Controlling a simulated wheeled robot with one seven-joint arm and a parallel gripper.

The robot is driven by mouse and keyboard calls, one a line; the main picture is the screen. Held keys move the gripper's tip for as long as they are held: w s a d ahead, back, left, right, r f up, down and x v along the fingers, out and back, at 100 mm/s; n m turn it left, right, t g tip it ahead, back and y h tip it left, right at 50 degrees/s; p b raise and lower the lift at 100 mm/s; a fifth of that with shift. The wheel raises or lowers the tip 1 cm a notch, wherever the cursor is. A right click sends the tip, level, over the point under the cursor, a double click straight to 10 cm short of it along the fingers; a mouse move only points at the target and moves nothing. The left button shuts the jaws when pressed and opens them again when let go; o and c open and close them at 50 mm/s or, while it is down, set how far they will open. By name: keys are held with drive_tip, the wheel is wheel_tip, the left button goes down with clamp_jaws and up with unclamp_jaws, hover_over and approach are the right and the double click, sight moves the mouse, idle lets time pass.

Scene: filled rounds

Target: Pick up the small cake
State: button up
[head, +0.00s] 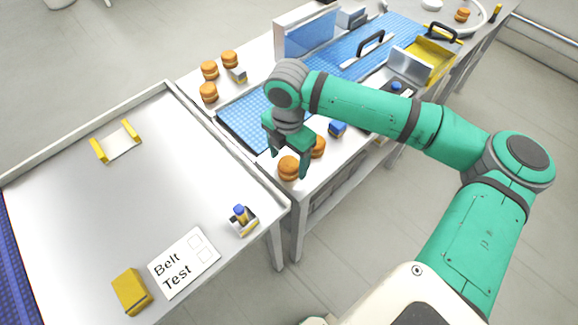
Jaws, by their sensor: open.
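Several orange-brown filled round cakes are in view, and I cannot tell for sure which one is the small cake. One cake (288,169) lies at the near corner of the bench, just at my gripper. A second cake (318,147) lies close behind it to the right, partly hidden by a finger. My gripper (288,163) points down and is open, its fingers on either side of the nearest cake in the picture. I cannot tell how far down they reach or whether they touch it.
More cakes (209,92) lie at the bench's left edge. A blue belt (260,110) runs along the bench, with a blue block (338,129) nearby. A yellow tray (430,60) is farther back. The front table holds a "Belt Test" card (184,263) and has free room.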

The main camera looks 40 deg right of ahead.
drive_tip(key=shift+f, duration=1.35)
drive_tip(key=shift+c, duration=0.7)
drive_tip(key=c, duration=0.7)
